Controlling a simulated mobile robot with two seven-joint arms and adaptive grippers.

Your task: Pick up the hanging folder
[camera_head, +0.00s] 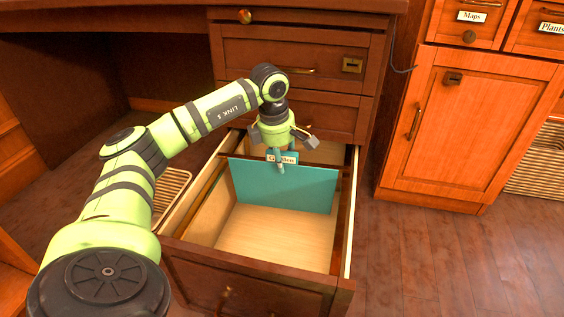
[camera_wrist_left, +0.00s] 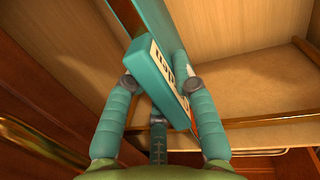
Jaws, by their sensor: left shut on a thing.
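The hanging folder (camera_head: 290,188) is a flat teal sheet with a white label tab on its top edge. It hangs upright across the open bottom drawer (camera_head: 349,215) of the desk. My left gripper (camera_head: 279,165) is above the drawer, its fingers shut on the folder at the tab. In the left wrist view the fingers (camera_wrist_left: 155,88) stand on both sides of the teal tab piece (camera_wrist_left: 160,75), whose label is partly readable. The folder's lower edge seems to be inside the drawer. My right gripper is not in view.
The drawer's pale wooden floor (camera_head: 270,238) is bare in front of the folder. Closed drawers (camera_head: 300,62) are above it. The floor (camera_head: 440,260) at right is clear.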

